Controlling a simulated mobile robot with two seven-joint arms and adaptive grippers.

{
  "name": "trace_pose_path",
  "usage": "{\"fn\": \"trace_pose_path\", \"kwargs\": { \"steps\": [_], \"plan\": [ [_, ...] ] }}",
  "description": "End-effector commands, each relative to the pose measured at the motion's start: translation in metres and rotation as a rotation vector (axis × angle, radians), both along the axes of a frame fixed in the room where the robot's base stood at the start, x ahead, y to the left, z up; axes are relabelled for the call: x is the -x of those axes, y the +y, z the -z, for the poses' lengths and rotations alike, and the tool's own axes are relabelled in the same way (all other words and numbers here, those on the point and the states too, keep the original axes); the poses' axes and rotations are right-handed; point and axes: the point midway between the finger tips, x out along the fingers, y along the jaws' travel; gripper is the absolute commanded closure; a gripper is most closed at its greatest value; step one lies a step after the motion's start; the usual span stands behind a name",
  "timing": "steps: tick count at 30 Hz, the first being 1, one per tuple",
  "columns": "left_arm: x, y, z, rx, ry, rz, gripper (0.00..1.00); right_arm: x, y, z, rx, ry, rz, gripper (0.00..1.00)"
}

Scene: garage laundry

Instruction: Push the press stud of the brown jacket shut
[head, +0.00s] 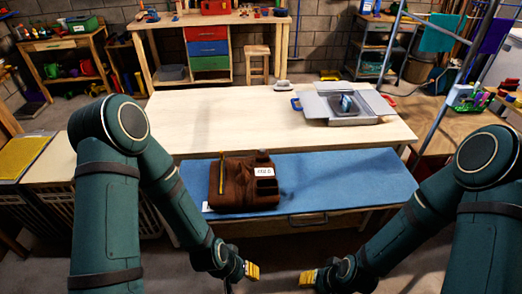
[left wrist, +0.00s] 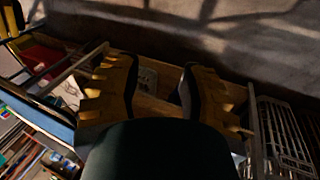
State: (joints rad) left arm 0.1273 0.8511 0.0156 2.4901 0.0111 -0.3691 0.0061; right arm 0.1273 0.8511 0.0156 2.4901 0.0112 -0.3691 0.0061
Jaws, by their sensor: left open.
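The brown jacket (head: 232,194) lies folded on the blue mat (head: 330,180) near the table's front. A white label (head: 264,171) and a thin yellow strip (head: 221,173) show on it. Its press stud is too small to make out. My left gripper (head: 252,270) is in front of and below the table's front edge, apart from the jacket. In the left wrist view its yellow fingers (left wrist: 160,88) are spread with nothing held between them. My right gripper (head: 308,278) is also in front of the table, a little right of the left one; its fingers' opening is unclear.
A grey tray-like case (head: 343,108) with blue and red handles stands on the pale table (head: 230,115) at the back right. A small grey object (head: 282,85) sits at the table's far edge. A drying rack (head: 440,75) stands at the right. The mat's right half is clear.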

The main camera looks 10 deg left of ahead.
Motion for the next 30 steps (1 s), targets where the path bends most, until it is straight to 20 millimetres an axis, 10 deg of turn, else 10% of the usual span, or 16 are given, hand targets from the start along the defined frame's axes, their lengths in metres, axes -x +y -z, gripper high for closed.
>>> {"fn": "trace_pose_path", "kwargs": {
  "steps": [7, 11, 30],
  "plan": [
    [0.0000, 0.0000, 0.0000, 0.000, 0.000, 0.000, 0.56, 0.0000, 0.0000, 0.0000, 0.000, 0.000, 0.000, 0.53],
    [0.0000, 0.0000, 0.0000, 0.000, 0.000, 0.000, 1.00, 0.0000, 0.0000, 0.0000, 0.000, 0.000, 0.000, 0.53],
    [0.0000, 0.0000, 0.0000, 0.000, 0.000, 0.000, 1.00, 0.0000, 0.0000, 0.0000, 0.000, 0.000, 0.000, 0.53]
  ]
}}
